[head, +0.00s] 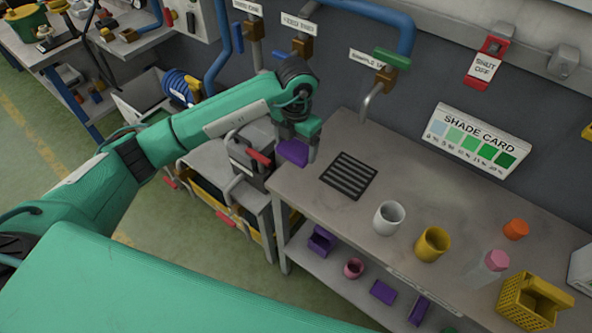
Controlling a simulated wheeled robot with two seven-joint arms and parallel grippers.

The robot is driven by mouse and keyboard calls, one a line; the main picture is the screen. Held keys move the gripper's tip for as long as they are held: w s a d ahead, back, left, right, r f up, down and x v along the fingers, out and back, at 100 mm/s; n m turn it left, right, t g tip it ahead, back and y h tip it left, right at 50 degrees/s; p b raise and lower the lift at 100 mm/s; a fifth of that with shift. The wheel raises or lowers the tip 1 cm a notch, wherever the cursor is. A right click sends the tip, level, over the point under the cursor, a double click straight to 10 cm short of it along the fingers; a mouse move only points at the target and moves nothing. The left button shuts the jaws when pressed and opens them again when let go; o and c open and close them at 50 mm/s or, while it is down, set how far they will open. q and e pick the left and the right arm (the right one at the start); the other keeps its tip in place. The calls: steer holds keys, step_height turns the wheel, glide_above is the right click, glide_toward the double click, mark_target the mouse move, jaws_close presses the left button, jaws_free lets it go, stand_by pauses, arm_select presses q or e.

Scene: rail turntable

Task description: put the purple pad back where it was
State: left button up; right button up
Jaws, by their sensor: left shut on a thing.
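The purple pad (291,153) is in the jaws of my left gripper (297,143). Part of the pad is hidden by the gripper. I cannot tell whether the pad touches anything below it. My right gripper is not in view.
A black slotted grate (348,175) lies on the bench, with a white cup (389,217) and a yellow cup (432,244) to its right. A tap spout (371,102) hangs behind.

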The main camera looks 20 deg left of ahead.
arm_select(q)
steer(key=p, duration=0.2)
glide_above(296, 181)
step_height(296, 181, down, 8)
steer(key=shift+r, duration=0.15)
step_height(296, 181, down, 4)
steer(key=shift+f+p, duration=0.2)
steer(key=shift+p, duration=0.35)
steer(key=o, duration=0.8)
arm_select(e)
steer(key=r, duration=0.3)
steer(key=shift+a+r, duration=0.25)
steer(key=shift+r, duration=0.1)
arm_select(q)
steer(key=shift+r, duration=0.3)
step_height(296, 181, up, 10)
steer(key=b, duration=0.3)
steer(key=shift+r, duration=0.2)
steer(key=shift+r+b, duration=0.3)
steer(key=shift+r, duration=0.25)
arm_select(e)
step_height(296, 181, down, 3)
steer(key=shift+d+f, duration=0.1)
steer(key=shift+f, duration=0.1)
